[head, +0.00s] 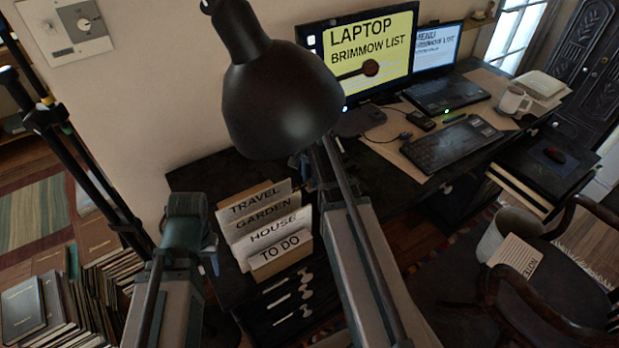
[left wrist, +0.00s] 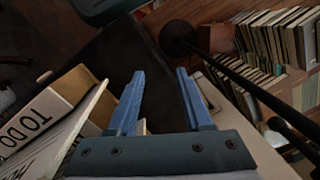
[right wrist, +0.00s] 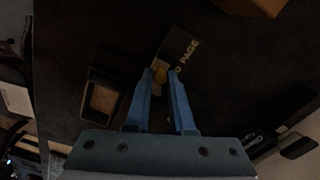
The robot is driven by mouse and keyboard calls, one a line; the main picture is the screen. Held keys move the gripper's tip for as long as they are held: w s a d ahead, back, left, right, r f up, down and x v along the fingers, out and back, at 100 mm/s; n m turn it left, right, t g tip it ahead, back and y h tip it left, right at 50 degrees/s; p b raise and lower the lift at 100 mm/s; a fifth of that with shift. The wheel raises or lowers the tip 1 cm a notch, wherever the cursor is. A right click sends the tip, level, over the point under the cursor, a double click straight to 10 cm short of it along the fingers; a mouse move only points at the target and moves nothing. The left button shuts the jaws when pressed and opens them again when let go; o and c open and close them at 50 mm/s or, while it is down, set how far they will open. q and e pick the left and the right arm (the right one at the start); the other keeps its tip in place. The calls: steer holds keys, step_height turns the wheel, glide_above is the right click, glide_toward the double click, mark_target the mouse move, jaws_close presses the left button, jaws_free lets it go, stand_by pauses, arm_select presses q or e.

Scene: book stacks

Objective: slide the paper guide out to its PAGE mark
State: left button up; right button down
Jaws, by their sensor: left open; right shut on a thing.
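The rest of the guide is too dark to make out. In the head view the lamp and my arm hide this spot. My left gripper (left wrist: 155,75) is open and empty, left of the card file in the head view.
A wooden card file (head: 284,258) with TRAVEL, GARDEN, HOUSE and TO DO cards stands close to my left gripper. A dark lamp head (head: 275,95) hangs in front. A keyboard (head: 450,145) and mug (head: 513,100) are at the right. Book stacks (head: 45,310) stand at lower left.

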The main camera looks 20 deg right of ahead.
steer(key=shift+a, duration=0.15)
stand_by(0.3)
steer(key=a, duration=0.4)
steer(key=shift+s+a, duration=0.15)
steer(key=shift+s, duration=0.2)
steer(key=c, duration=0.8)
jaws_free()
steer(key=shift+a, duration=0.1)
steer(key=shift+o, duration=0.2)
arm_select(q)
steer(key=shift+r, duration=0.1)
arm_select(e)
steer(key=shift+r, duration=0.15)
arm_select(q)
step_height(320, 180, up, 14)
steer(key=p, duration=1.4)
steer(key=shift+f, duration=0.2)
arm_select(e)
step_height(320, 180, up, 14)
steer(key=shift+f, duration=0.2)
